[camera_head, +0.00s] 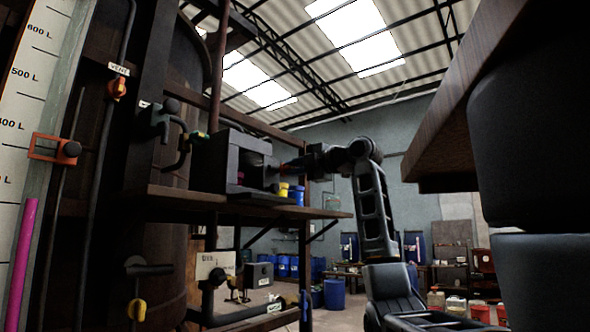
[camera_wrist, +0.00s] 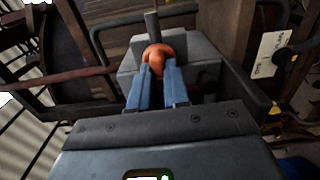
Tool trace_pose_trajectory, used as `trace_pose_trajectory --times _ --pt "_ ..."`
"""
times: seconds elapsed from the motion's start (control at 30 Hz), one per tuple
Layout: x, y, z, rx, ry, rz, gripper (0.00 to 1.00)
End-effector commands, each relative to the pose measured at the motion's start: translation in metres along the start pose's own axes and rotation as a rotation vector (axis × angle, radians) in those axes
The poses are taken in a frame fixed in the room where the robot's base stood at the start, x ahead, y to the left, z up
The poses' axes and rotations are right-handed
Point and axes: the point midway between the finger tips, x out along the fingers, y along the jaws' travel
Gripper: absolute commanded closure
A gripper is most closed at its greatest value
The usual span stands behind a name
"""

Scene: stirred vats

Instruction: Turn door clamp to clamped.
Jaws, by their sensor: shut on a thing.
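The door clamp shows in the wrist view as a rounded orange knob (camera_wrist: 158,53) with a grey bar (camera_wrist: 152,22) standing up behind it. It sits in front of a grey box (camera_wrist: 203,50). My gripper (camera_wrist: 159,74) has its two blue-grey fingers on either side of the orange knob and is shut on it. In the head view the dark box (camera_head: 238,152) stands on a wooden shelf, and my gripper (camera_head: 284,169) reaches its right side from the right. The clamp is too small there to tell its angle.
A yellow jar (camera_head: 283,190) and a blue jar (camera_head: 297,195) stand on the shelf (camera_head: 190,197) close below my gripper. Pipes with a vent valve (camera_head: 118,88) run at left. A dark wooden overhang (camera_head: 440,140) is at right. Blue drums (camera_head: 334,293) stand on the floor behind.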

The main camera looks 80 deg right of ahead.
Motion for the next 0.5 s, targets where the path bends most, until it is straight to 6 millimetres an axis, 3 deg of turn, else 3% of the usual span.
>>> trace_pose_trajectory --times 0.33,0.37,0.5 --pt "0.0004 -0.0017 -0.0006 -0.003 0.002 -0.004 1.00" --pt "0.0004 -0.0017 -0.0006 -0.003 0.002 -0.004 0.81" --pt "0.0003 -0.0014 -0.0004 -0.003 0.001 -0.003 0.68"
